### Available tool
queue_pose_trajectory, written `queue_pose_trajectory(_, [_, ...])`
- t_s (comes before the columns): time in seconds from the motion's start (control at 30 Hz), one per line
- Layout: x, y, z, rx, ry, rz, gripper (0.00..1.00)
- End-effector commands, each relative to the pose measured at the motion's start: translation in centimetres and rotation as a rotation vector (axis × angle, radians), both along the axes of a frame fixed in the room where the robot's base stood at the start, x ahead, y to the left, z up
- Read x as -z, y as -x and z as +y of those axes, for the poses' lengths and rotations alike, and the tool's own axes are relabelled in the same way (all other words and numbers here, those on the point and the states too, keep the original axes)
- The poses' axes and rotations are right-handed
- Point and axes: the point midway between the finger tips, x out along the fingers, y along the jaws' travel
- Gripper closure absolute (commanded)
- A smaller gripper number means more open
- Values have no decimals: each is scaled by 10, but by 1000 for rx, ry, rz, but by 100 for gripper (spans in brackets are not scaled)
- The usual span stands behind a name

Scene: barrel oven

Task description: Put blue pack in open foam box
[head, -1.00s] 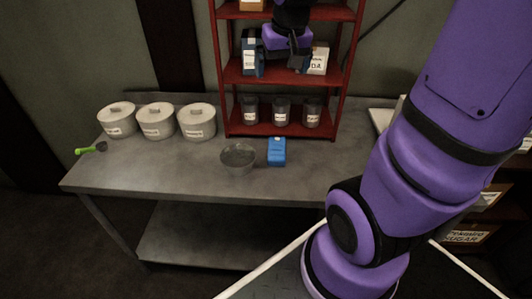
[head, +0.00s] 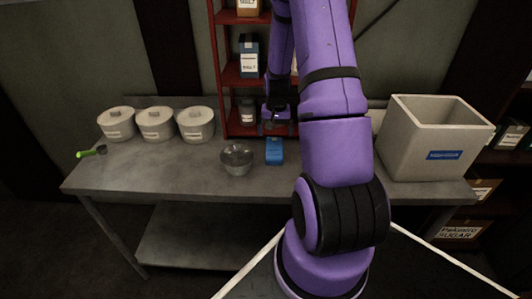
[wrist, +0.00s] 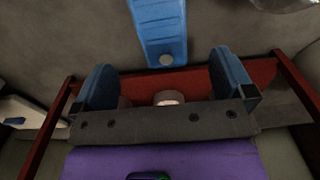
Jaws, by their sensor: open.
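The blue pack (head: 274,152) stands on the metal table, just right of a metal bowl. In the wrist view the blue pack (wrist: 158,25) lies ahead of the fingers, close to the middle between them. My gripper (head: 272,127) is above and slightly behind the pack, in front of the red rack. In the wrist view my gripper (wrist: 163,62) is open and empty, its two blue fingers wide apart. The pale foam box (head: 400,150) stands on the right of the table with an open top and a blue label on its front. Its floor is hidden.
The metal bowl (head: 237,160) is close to the pack's left; its edge shows in the wrist view (wrist: 285,3). The red rack (head: 225,75) with boxes and jars stands behind. Lidded tubs (head: 155,124) and a green-handled scoop (head: 90,153) are at the left.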

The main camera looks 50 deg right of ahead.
Motion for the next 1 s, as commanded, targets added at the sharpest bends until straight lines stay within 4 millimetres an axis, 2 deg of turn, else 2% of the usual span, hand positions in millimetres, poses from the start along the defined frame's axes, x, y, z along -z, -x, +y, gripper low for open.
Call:
queue_pose_trajectory(0.03, [8,2,-3,10,-4,5,0])
queue_pose_trajectory(0.47, [43,4,-6,20,-8,9,0])
queue_pose_trajectory(0.8, [84,0,-6,19,-8,9,0])
queue_pose_trajectory(1.0, [90,0,-6,19,-6,7,0])
